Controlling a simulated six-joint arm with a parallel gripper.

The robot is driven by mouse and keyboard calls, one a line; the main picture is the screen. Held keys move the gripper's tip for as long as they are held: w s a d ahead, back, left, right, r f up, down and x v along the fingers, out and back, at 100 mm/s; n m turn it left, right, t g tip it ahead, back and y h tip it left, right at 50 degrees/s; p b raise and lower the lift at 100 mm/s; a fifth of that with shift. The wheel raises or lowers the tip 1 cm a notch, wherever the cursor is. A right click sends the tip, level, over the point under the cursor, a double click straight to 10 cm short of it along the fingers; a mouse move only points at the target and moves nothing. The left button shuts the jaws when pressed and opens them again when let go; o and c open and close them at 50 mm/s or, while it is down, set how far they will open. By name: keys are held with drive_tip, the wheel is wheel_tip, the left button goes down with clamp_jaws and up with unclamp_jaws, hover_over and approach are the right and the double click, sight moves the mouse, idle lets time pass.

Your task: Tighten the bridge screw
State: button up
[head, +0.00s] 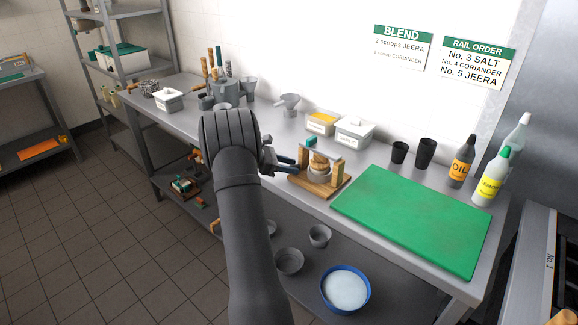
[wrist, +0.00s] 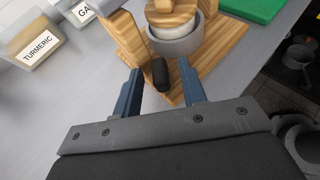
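A wooden press stand (head: 322,185) sits on the steel counter, with two upright posts and a bridge across the top. A tan round piece (head: 319,161) sits under the bridge in a grey cup (wrist: 176,42). A dark knob (wrist: 160,74) shows low beside the near post in the wrist view; I cannot tell whether it is the bridge screw. My gripper (wrist: 161,84) is open, its two blue fingers apart with the knob appearing between their tips. Contact with the knob cannot be told. In the head view my gripper (head: 294,169) is at the stand's left side.
A green board (head: 415,218) lies right of the stand. Two dark cups (head: 425,153), an oil bottle (head: 462,162) and a yellow-labelled bottle (head: 491,178) stand behind it. Spice tubs (head: 354,134) line the wall. Bare counter shows left of the stand.

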clamp_jaws()
drive_tip(key=shift+w+m+g, duration=0.1)
drive_tip(key=shift+m+g, duration=0.2)
drive_tip(key=m+g, duration=0.2)
drive_tip(key=shift+w+g, duration=0.25)
drive_tip(key=shift+g, duration=0.15)
drive_tip(key=shift+w+m+g+y, duration=0.2)
drive_tip(key=shift+m+g+y, duration=0.2)
drive_tip(key=shift+m+g, duration=1.1)
drive_tip(key=shift+g, duration=0.3)
unclamp_jaws()
